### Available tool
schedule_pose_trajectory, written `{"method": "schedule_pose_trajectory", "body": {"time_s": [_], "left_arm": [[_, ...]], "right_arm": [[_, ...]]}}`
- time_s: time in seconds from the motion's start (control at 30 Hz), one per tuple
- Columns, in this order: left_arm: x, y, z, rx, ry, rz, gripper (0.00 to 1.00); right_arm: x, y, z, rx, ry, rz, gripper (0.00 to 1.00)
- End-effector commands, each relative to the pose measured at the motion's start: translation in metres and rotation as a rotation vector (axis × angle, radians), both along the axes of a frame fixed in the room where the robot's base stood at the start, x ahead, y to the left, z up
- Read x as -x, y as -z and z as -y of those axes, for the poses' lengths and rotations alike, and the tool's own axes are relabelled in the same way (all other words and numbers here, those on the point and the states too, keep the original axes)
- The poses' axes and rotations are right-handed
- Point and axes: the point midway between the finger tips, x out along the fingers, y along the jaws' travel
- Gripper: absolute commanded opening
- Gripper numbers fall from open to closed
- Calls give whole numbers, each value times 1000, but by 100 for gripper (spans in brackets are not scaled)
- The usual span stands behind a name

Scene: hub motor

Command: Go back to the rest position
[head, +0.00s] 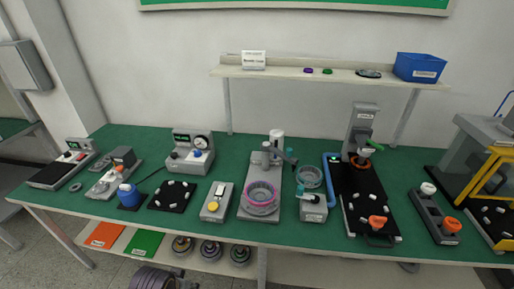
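Neither of my grippers shows in the head view. The green-topped workbench (235,150) runs across the middle of the picture. Several stations and fixtures stand on it. A grey fixture (258,212) near the middle bears a purple ring (262,193). Nothing that I can see as an arm or hand of mine is over the bench.
A shelf (300,74) behind the bench holds a blue bin (419,67) and small discs. A lower shelf carries an orange mat (105,235), a green mat (144,243) and several round parts (211,250). A dark ribbed object (156,278) shows at the bottom edge.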

Motion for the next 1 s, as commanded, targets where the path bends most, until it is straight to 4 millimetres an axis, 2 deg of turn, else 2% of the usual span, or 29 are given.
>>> {"method": "schedule_pose_trajectory", "body": {"time_s": [0.17,0.5,0.77,1.0], "left_arm": [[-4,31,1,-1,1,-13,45],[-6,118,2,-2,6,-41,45],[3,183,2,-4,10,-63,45],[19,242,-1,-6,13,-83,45]], "right_arm": [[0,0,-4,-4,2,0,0],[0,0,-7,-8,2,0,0],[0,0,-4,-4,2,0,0],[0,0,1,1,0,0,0]]}}
